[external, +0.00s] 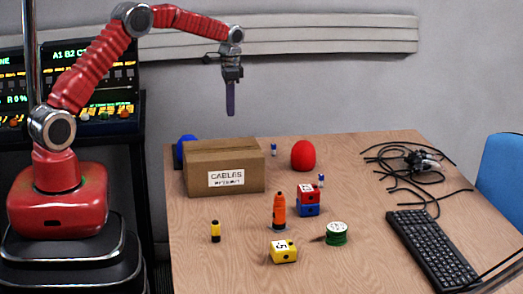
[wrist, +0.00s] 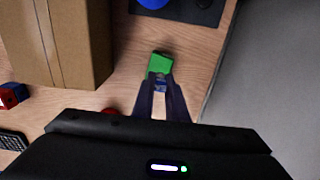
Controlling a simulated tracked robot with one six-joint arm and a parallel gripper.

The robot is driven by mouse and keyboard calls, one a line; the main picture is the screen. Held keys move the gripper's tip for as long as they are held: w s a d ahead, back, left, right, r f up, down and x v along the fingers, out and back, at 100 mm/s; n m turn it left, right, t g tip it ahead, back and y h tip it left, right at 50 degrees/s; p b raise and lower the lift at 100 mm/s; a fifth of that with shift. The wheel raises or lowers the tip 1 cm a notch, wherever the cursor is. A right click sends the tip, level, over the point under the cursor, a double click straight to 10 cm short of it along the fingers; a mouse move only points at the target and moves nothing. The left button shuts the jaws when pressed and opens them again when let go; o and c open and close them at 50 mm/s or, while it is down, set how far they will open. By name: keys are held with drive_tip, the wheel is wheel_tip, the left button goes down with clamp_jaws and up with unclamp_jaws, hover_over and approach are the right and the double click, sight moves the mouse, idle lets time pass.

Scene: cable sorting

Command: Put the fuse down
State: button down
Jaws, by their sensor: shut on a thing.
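My gripper (external: 231,98) is raised in the air above and behind the cardboard box, fingers pointing down. In the external view the held fuse cannot be made out, seemingly hidden by the fingers. A small blue and white fuse (external: 274,149) stands on the table beyond the box; it seems to show between the fingers in the wrist view (wrist: 160,86). A yellow and black fuse (external: 215,231) stands at the front left of the table.
The cardboard box (external: 223,179) stands at the table's back left, with a blue ball (external: 183,146) behind it and a red ball (external: 303,156) to its right. Blocks, an orange bottle (external: 279,210), green spool (external: 336,234), keyboard (external: 433,250) and cables occupy the middle and right.

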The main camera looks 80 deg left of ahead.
drive_tip(key=shift+f, duration=0.25)
drive_tip(key=shift+f, duration=3.1)
drive_tip(key=shift+f, duration=0.1)
drive_tip(key=shift+f, duration=1.75)
drive_tip(key=c, duration=1.8)
unclamp_jaws()
drive_tip(key=shift+f, duration=0.1)
drive_tip(key=shift+o, duration=0.2)
